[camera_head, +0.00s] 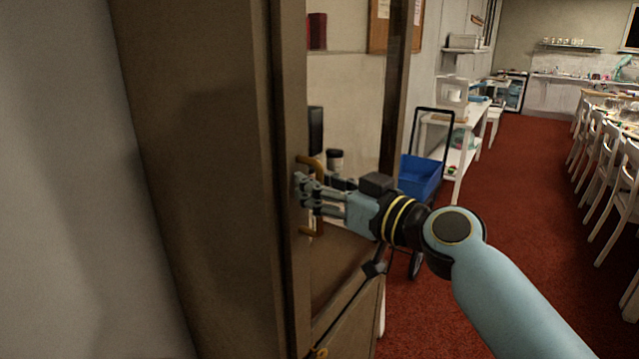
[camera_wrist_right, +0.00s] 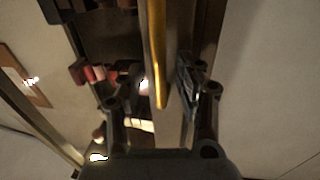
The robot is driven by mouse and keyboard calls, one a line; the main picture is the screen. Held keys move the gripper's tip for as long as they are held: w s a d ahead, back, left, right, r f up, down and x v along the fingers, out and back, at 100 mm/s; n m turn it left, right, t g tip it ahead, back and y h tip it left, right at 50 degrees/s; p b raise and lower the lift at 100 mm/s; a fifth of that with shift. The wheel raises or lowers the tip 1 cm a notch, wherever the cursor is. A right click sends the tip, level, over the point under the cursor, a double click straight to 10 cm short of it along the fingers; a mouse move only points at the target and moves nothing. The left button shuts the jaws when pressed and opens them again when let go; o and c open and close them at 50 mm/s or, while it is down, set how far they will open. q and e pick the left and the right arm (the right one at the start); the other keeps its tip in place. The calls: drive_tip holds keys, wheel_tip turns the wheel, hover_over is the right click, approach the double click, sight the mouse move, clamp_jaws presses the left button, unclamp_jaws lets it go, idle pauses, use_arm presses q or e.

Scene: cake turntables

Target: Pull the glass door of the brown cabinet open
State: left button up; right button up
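The brown cabinet (camera_head: 205,190) stands close on the left in the head view. Its glass door (camera_head: 350,75) has a brown frame, and a gold vertical handle (camera_head: 311,162) sits near the frame's left edge. My right gripper (camera_head: 304,190) reaches the handle from the right and covers its middle part. In the right wrist view the handle (camera_wrist_right: 157,55) runs between the spread fingers of my right gripper (camera_wrist_right: 155,90), with gaps showing around it. Whether a finger touches it I cannot tell. My left gripper is not in view.
A blue cart (camera_head: 421,175) stands behind my right arm, beside a white shelf table (camera_head: 462,160). White chairs (camera_head: 605,170) line a table at the right. Red carpet (camera_head: 530,185) lies open between. A plain wall (camera_head: 55,180) is at the far left.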

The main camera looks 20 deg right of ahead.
drive_tip(key=shift+c, duration=0.4)
clamp_jaws()
